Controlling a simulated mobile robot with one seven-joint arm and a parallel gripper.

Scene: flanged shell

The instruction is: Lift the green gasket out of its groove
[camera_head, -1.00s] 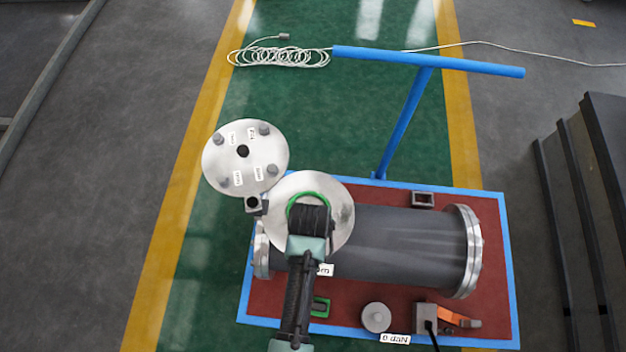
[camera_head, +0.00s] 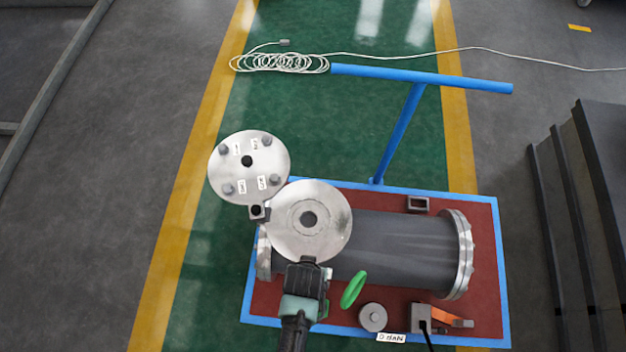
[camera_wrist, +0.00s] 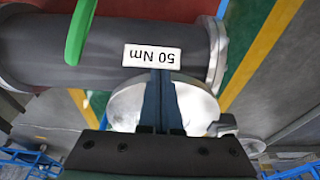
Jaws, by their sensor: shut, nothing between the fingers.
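The green gasket (camera_head: 353,289) is out of the groove, a tilted ring to the right of my gripper (camera_head: 308,262). In the wrist view part of the green gasket (camera_wrist: 80,32) crosses the top left. I cannot tell whether it rests on something or is falling. The upright flange face (camera_head: 290,228) is bare metal, with its circular groove empty around a dark centre hole. My gripper is just below that face in the head view. In the wrist view its fingers (camera_wrist: 161,75) are together with nothing between them, in front of the 50 Nm label (camera_wrist: 152,56).
A round bolted cover (camera_head: 231,178) stands swung open at upper left. The dark cylinder shell (camera_head: 395,240) lies on a red, blue-edged cart bed (camera_head: 488,325). A round grey knob (camera_head: 373,317) and an orange-handled tool (camera_head: 450,318) sit at the front. A blue handle (camera_head: 430,77) rises behind.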

